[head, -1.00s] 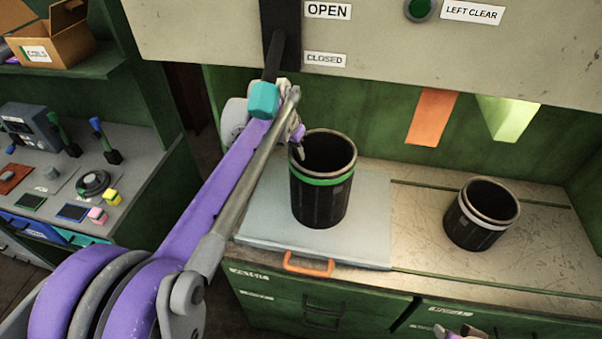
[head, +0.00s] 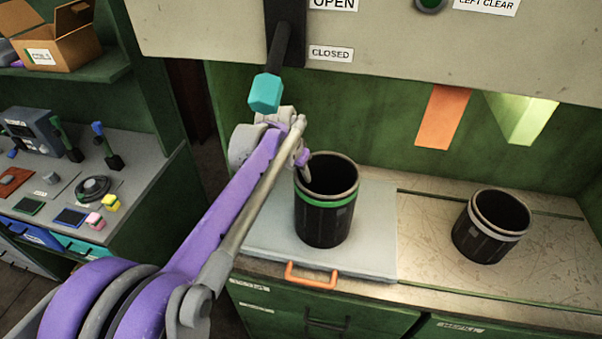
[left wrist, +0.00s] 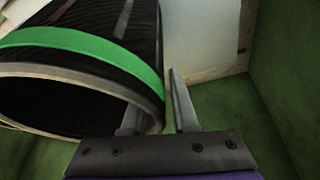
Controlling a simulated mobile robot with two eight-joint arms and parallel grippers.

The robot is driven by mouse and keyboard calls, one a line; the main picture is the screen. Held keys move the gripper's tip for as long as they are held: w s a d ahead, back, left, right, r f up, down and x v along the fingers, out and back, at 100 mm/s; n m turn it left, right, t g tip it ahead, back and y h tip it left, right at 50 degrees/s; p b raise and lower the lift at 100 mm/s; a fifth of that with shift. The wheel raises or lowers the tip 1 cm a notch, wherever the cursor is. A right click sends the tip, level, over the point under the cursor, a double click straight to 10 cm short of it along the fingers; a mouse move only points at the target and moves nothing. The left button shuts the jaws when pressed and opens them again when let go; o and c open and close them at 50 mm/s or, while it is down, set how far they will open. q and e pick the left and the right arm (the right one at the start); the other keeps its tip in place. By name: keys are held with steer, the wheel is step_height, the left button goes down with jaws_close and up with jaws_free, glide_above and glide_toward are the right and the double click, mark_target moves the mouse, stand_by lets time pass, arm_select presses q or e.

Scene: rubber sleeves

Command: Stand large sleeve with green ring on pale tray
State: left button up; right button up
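The large dark sleeve with the green ring (head: 326,221) is upright over the pale tray (head: 272,237). Its base appears at the tray surface, but I cannot tell if it touches. My left gripper (head: 304,163) is at the sleeve's left rim. In the left wrist view, the green-ringed sleeve (left wrist: 108,50) fills the upper left. My left gripper's fingers (left wrist: 160,112) straddle its wall, one inside the mouth and one outside, close to the wall; it looks shut on it. My right gripper is out of view.
A smaller dark sleeve with a white ring (head: 489,228) stands on the bench to the right. The tray has an orange handle (head: 311,276) in front. A lever with a teal knob (head: 265,93) hangs above my left gripper. A panel overhangs the bench.

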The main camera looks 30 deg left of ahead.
arm_select(q)
steer(key=shift+o, duration=0.8)
steer(key=shift+s, duration=0.1)
steer(key=v, duration=0.7)
steer(key=shift+r, duration=0.35)
